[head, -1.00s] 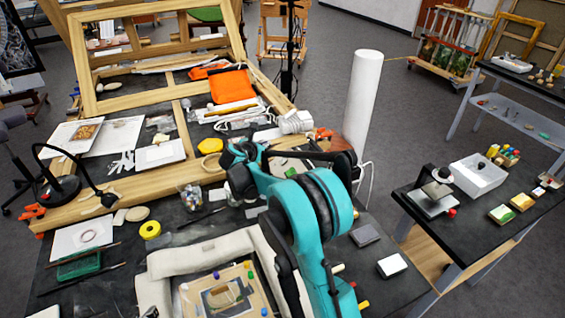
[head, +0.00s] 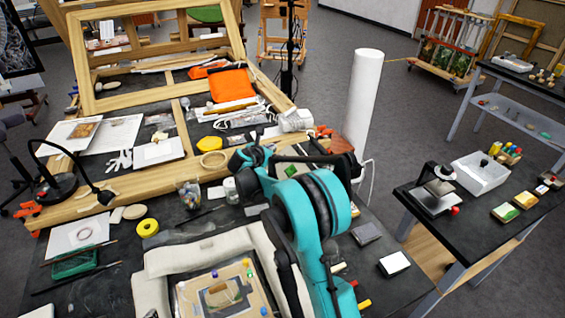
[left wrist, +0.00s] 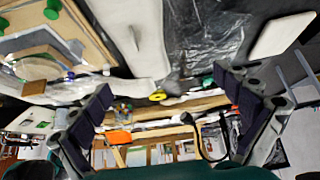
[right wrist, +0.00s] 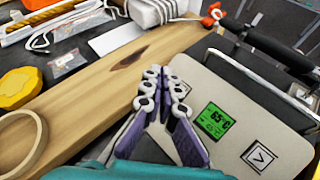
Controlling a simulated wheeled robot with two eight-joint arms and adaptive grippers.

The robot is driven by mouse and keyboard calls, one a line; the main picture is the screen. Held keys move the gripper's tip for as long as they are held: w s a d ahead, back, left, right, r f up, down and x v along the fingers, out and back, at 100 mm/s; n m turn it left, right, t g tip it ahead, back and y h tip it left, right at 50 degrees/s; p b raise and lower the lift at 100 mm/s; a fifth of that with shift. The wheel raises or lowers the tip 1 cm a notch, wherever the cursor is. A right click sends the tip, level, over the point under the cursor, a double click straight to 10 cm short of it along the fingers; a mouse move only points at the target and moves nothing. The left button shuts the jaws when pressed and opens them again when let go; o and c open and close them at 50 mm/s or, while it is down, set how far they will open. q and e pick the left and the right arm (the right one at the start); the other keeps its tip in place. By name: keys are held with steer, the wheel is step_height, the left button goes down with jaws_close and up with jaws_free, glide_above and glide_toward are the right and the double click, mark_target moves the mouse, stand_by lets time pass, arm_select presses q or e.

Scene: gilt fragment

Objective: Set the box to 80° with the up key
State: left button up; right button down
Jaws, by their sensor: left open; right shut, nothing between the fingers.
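The control box (right wrist: 228,75) is a pale, flat-topped unit in the right wrist view. Its green display (right wrist: 217,121) reads 65 °C, and a key with a downward mark (right wrist: 260,157) sits beside it. In the head view the right gripper (head: 275,160) is by the box, largely behind my arm. My left gripper (left wrist: 163,88) is open and empty in the left wrist view.
A wooden beam (right wrist: 95,100) runs left of the box, with a tan ring (right wrist: 18,140) and a yellow disc (right wrist: 20,87) nearby. A black handle-like bar (right wrist: 265,48) lies across the box's far side. A tall white cylinder (head: 362,95) stands behind.

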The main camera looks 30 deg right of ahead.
mark_target(283, 156)
arm_select(q)
steer(key=shift+f+b, duration=1)
steer(key=shift+f, duration=0.25)
arm_select(e)
steer(key=shift+d+f, duration=0.6)
steer(key=shift+f, duration=0.35)
steer(key=shift+d+f, duration=0.55)
steer(key=shift+f, duration=0.4)
arm_select(q)
steer(key=shift+f, duration=0.1)
arm_select(e)
steer(key=shift+d+f, duration=0.1)
arm_select(q)
steer(key=shift+f, duration=0.2)
arm_select(e)
steer(key=shift+s+d+f, duration=0.1)
steer(key=shift+d+f, duration=0.05)
steer(key=shift+f, duration=0.1)
